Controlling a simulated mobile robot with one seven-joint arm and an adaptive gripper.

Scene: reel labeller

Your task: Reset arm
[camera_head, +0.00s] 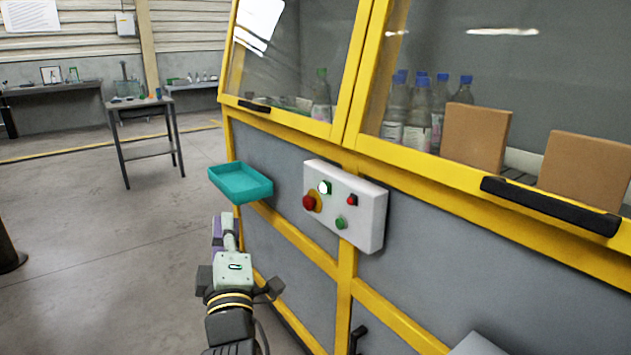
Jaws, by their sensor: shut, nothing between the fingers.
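My arm reaches up from the bottom of the head view, left of the machine's front. My gripper (228,222) is at its far end, shut and empty, below the teal tray (240,192) in the picture. It appears apart from the tray and the machine. The fingertips are small and hard to make out. A pale control box (362,222) on the machine front is to the right of my gripper. It has a red knob on a yellow ring, a white button, and smaller red and green buttons.
The yellow-framed machine (349,275) fills the right side. Bottles (417,115) and brown boxes (476,135) stand behind its windows. A black handle (550,205) sticks out at right. A small table (140,104) stands at the back left. The floor (90,235) to the left is mostly clear.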

